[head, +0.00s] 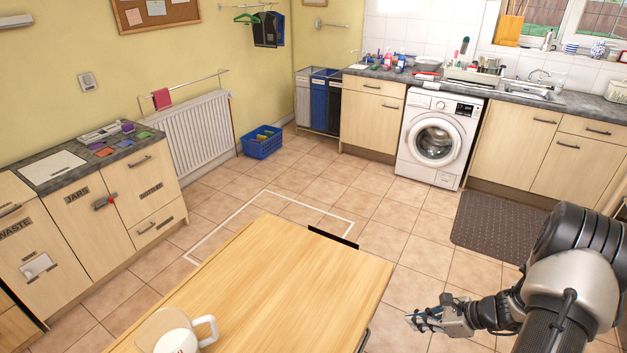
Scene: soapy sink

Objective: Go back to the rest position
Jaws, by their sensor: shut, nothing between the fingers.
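My gripper (424,321) is at the lower right of the head view, over the tiled floor just right of the wooden table (290,275). It is shut and holds nothing. My arm comes in from the right edge and is bent, with the gripper pointing left. A white mug (178,342) stands on a small wooden board (160,324) at the table's near left corner, cut off by the bottom edge of the picture. The gripper is well apart from the mug.
A dark mat (497,222) lies on the floor before the sink (525,90) counter. A washing machine (437,138) stands left of it. A blue basket (262,142) sits by the radiator (195,130). Low cabinets (85,205) line the left wall. The floor between is clear.

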